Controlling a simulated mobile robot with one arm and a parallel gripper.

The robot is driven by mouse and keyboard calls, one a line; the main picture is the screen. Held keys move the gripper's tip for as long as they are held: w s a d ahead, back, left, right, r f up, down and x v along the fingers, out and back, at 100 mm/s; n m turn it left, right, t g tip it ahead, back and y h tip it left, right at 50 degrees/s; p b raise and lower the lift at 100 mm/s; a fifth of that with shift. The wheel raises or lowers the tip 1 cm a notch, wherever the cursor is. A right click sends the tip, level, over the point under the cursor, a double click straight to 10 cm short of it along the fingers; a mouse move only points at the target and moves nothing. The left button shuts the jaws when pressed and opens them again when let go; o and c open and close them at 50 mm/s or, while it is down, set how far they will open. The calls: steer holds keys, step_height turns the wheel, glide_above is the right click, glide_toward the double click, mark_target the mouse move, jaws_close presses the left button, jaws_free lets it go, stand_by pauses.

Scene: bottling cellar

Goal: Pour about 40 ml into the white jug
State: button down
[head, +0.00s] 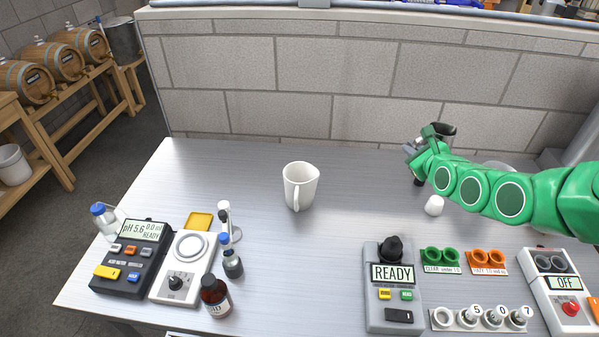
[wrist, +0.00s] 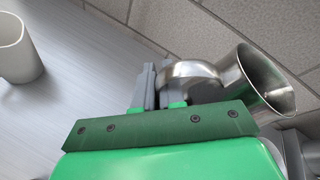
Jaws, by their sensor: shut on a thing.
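The white jug (head: 300,188) stands upright on the bench, left of my gripper, its handle toward the head camera. It also shows at the left edge of the wrist view (wrist: 14,52). My gripper (head: 418,150) is above the right part of the bench, apart from the jug. In the wrist view its grey fingers (wrist: 160,88) are shut on a shiny steel vessel (wrist: 252,88) with a wide flared mouth. In the head view the arm partly hides this vessel (head: 445,131). What is inside the vessel cannot be seen.
A white cap-like piece (head: 434,206) lies below my arm. A pH meter (head: 132,255), a stirrer-like device (head: 184,265) and small bottles (head: 214,296) stand front left. A READY device (head: 391,290) and coloured holders stand front right. A block wall (head: 300,80) closes the back. Bench around the jug is clear.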

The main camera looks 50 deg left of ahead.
steer(key=s+a+n+g+y, duration=0.1)
steer(key=s+a+n+g, duration=0.1)
steer(key=s+a, duration=0.8)
steer(key=s+a+n+g, duration=0.1)
steer(key=s+a, duration=0.3)
steer(key=s, duration=1.1)
steer(key=s+a+n+g+y, duration=0.1)
steer(key=s+a+n+g, duration=0.1)
steer(key=s+a, duration=0.8)
step_height(320, 180, down, 6)
steer(key=s+d, duration=0.2)
steer(key=shift+s+d, duration=0.4)
steer(key=shift+r, duration=0.1)
steer(key=w+r+m+g, duration=0.6)
steer(key=w+r+m, duration=0.1)
steer(key=w+m, duration=0.1)
steer(key=shift+w+a+r+m, duration=0.15)
steer(key=shift+a+r+m, duration=0.05)
steer(key=shift+m, duration=0.5)
